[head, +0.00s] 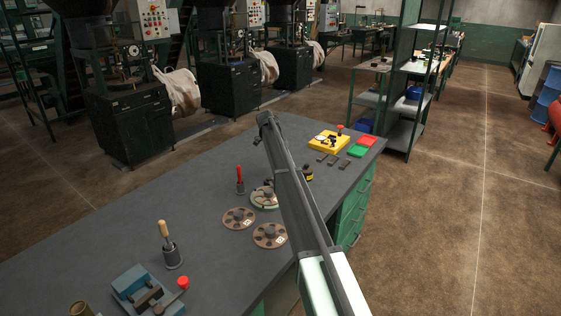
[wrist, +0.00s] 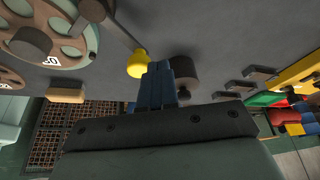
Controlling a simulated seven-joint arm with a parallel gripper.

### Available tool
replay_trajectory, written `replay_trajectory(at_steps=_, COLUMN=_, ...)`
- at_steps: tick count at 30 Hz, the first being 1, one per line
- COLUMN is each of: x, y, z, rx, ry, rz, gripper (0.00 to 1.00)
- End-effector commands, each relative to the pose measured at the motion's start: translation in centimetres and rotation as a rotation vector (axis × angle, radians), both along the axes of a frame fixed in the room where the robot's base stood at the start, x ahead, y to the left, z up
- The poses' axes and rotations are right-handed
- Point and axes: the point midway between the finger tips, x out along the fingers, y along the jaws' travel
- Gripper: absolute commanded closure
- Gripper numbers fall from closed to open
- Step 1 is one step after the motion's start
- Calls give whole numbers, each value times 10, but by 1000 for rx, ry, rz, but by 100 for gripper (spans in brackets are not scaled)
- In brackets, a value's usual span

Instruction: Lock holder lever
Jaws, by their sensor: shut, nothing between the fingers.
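In the wrist view a yellow ball knob (wrist: 136,64) sits on the end of a dark lever, beside the left edge of my blue fingertips. My gripper (wrist: 160,80) is shut and empty; I cannot tell whether it touches the knob. A round slotted disc (wrist: 62,32) with a grey arm across it lies to the left of the lever. In the head view this slotted disc (head: 264,197) lies on the bench, partly behind my arm. My gripper and the yellow knob are hidden there behind my arm.
A dark grey bench (head: 120,240) carries two brown discs (head: 239,218), a red-handled tool (head: 240,182) in a stand, a wooden-handled tool (head: 166,240) in a holder, and a blue vise-like device (head: 143,288). A yellow tray (head: 328,143) lies at the far right. The bench's left middle is clear.

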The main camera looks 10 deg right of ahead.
Motion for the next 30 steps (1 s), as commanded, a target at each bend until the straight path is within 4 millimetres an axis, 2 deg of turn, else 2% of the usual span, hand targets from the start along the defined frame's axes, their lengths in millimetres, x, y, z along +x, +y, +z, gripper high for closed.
replay_trajectory(at_steps=9, x=-12, y=-4, z=0, rx=0, ry=0, rz=0, gripper=100)
replay_trajectory(at_steps=30, x=-12, y=-4, z=0, rx=0, ry=0, rz=0, gripper=100)
